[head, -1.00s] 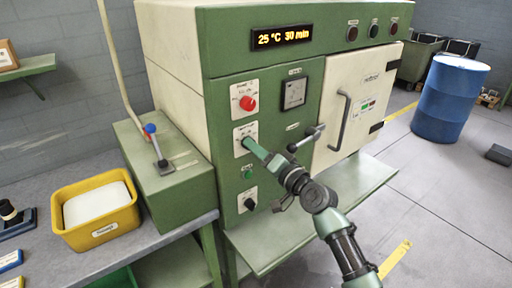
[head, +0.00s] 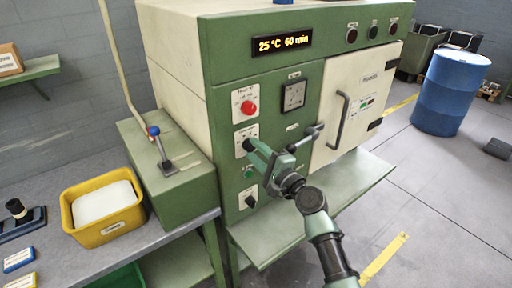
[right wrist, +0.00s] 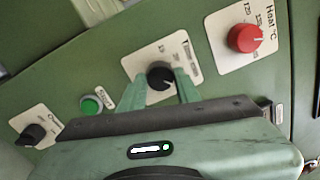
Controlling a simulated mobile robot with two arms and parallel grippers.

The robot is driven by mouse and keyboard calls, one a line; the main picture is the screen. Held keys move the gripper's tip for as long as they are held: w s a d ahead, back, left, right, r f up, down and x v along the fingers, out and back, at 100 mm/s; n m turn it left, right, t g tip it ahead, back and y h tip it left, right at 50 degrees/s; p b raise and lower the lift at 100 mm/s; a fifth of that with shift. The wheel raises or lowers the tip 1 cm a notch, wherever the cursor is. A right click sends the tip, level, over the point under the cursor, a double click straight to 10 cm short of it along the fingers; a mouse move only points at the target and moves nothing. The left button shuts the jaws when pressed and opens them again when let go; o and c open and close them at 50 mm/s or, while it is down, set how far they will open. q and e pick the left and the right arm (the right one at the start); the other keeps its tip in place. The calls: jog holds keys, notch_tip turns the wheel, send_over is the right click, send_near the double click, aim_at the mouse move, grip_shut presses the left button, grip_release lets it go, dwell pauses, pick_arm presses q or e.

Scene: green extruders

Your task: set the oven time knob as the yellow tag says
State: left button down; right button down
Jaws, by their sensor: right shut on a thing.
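The oven time knob (right wrist: 160,74) is a black knob on a white plate, on the oven's green front between the red heat knob and the green start button. The oven display (head: 282,43) reads 25 °C 60 min. A small yellow card (head: 21,281) lies at the bottom left; its writing is unreadable. My left gripper is out of view.
The red heat knob (right wrist: 245,38) is above the time knob. The green start button (right wrist: 91,104) and another black knob (right wrist: 34,134) are below. The oven door (head: 352,105) is shut, with a grey handle. A yellow bin (head: 105,233) stands at left.

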jog(key=shift+m+p, duration=0.5)
jog(key=shift+m, duration=0.7)
jog(key=c, duration=1)
grip_release()
jog(key=v, duration=0.8)
jog(key=shift+a+b, duration=0.1)
jog(key=shift+b, duration=0.2)
